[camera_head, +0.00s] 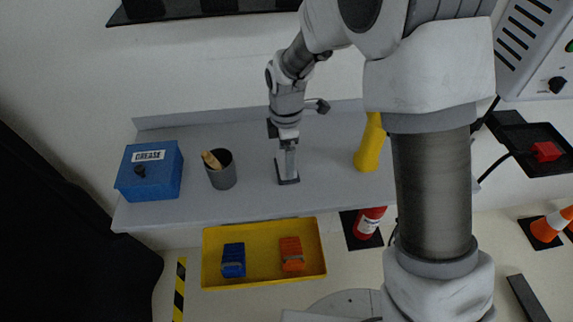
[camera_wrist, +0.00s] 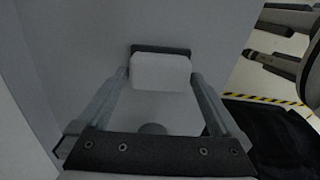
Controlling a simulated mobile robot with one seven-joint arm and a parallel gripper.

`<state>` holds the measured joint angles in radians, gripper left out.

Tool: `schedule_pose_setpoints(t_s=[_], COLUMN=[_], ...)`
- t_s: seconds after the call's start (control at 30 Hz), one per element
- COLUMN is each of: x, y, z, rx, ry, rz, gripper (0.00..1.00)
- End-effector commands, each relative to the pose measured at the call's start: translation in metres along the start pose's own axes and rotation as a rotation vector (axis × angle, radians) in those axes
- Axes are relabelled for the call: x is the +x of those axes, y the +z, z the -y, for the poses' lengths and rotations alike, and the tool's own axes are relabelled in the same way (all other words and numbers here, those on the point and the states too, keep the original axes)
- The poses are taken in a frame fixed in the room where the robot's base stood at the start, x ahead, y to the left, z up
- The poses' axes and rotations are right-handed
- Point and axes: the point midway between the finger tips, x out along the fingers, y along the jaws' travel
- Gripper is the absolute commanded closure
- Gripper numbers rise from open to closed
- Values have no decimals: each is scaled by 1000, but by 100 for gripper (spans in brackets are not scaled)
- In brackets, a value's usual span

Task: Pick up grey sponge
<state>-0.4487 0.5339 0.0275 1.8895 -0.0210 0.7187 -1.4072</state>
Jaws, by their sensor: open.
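The grey sponge (camera_wrist: 160,70) shows in the wrist view as a pale, rounded block. It lies at a dark pad (camera_wrist: 160,48), whose far edge shows behind it. My gripper (camera_wrist: 160,77) is open, with one finger on each side of the sponge. I cannot tell whether either finger touches it. In the head view my gripper (camera_head: 288,163) points down over the dark pad (camera_head: 290,182) on the grey shelf. The sponge is mostly hidden there by the fingers.
Below is a yellow tray (camera_head: 263,232) holding blue and orange items. A red extinguisher (camera_head: 368,222) stands right of it.

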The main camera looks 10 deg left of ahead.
Motion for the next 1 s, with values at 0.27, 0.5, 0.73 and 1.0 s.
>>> schedule_pose_setpoints(t_s=[0.27, 0.5, 0.73, 1.0], x=[16, 16, 16, 15], y=[1, 1, 1, 1], z=[0, 0, 0, 0], rx=[1, 1, 1, 1], ry=[0, 0, 1, 1], rz=[0, 0, 0, 0], gripper=[0, 22, 63, 68])
